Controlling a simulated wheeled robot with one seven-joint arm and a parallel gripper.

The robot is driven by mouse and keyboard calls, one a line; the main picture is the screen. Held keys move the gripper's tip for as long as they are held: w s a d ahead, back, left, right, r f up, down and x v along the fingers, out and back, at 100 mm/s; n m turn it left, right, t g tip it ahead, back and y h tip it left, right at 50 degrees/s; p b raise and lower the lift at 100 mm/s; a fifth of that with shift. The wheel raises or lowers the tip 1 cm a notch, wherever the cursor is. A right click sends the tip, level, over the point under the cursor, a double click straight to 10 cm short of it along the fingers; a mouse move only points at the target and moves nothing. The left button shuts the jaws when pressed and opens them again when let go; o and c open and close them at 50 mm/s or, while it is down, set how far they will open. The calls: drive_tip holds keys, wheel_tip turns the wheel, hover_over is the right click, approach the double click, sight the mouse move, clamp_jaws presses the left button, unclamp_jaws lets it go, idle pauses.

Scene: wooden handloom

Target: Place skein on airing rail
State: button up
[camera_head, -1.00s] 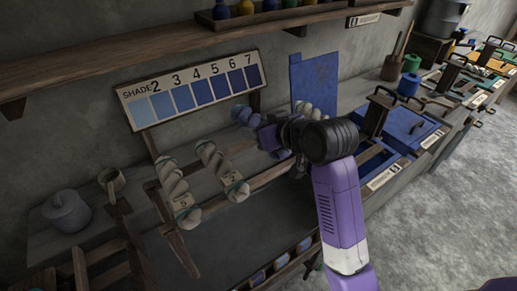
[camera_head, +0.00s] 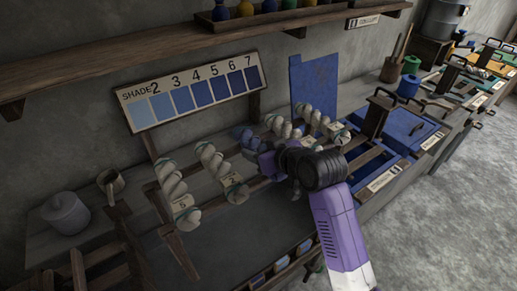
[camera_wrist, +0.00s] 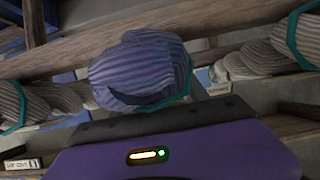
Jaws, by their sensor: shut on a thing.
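My gripper (camera_head: 266,162) is shut on a blue skein (camera_head: 245,138), with the arm reaching in from the right. In the wrist view the blue skein (camera_wrist: 140,70) has a teal tie and lies just beyond the dark gripper edge. The wooden airing rail (camera_head: 262,183) runs beneath the shade board. The blue skein is at the rail, in the gap between hanging white skeins. Whether it touches the rail bars is unclear, as my gripper hides its lower part.
White skeins hang on the rail to the left (camera_head: 213,162) and right (camera_head: 281,128) of the gap. The numbered shade board (camera_head: 190,90) stands behind. A blue panel (camera_head: 313,85) and a blue vat (camera_head: 410,130) are to the right.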

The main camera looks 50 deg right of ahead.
drive_tip(key=o, duration=1.5)
drive_tip(key=shift+f, duration=0.1)
drive_tip(key=shift+r, duration=0.2)
drive_tip(key=p+v, duration=0.1)
drive_tip(key=v, duration=0.9)
drive_tip(key=shift+r, duration=0.15)
drive_tip(key=shift+p+v, duration=0.95)
drive_tip(key=shift+p, duration=0.2)
